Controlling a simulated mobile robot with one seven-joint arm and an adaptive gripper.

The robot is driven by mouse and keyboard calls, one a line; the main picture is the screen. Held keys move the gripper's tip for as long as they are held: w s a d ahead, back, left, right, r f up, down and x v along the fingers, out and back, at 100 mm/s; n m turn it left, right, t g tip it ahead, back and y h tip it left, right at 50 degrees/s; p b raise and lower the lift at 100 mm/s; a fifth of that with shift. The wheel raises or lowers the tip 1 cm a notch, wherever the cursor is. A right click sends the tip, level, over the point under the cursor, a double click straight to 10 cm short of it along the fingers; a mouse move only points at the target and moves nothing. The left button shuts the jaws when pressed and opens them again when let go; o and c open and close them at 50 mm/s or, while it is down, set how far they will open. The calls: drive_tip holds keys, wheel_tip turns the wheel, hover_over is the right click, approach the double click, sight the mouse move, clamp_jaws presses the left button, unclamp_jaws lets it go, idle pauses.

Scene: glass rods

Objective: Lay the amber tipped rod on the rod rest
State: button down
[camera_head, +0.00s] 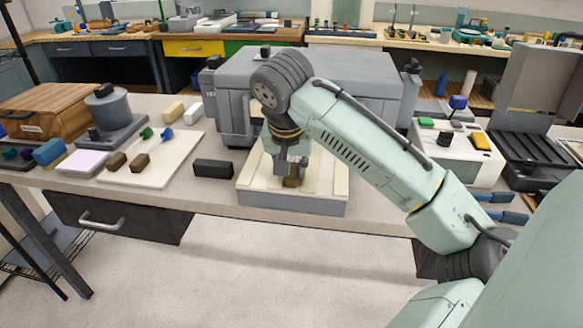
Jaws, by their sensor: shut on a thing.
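My gripper (290,166) is low over the grey tray with cream bars (254,189), which looks like the rod rest, at the front of the table. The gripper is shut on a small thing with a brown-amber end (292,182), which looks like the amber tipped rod. This end shows just under the fingers, between the cream bars. The clear length of the rod is too faint to make out, and the fingers hide part of it. I cannot tell whether it touches the tray.
A cream board (165,173) to the left holds small green (147,133), blue (166,134) and brown pieces (140,162). A black block (213,169) lies between board and tray. A large grey machine (340,80) stands behind. A white box (460,155) is at the right.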

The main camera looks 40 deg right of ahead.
drive_tip(key=shift+f, duration=0.25)
idle(0.6)
drive_tip(key=c, duration=1.3)
unclamp_jaws()
drive_tip(key=v, duration=1.2)
drive_tip(key=shift+w, duration=0.1)
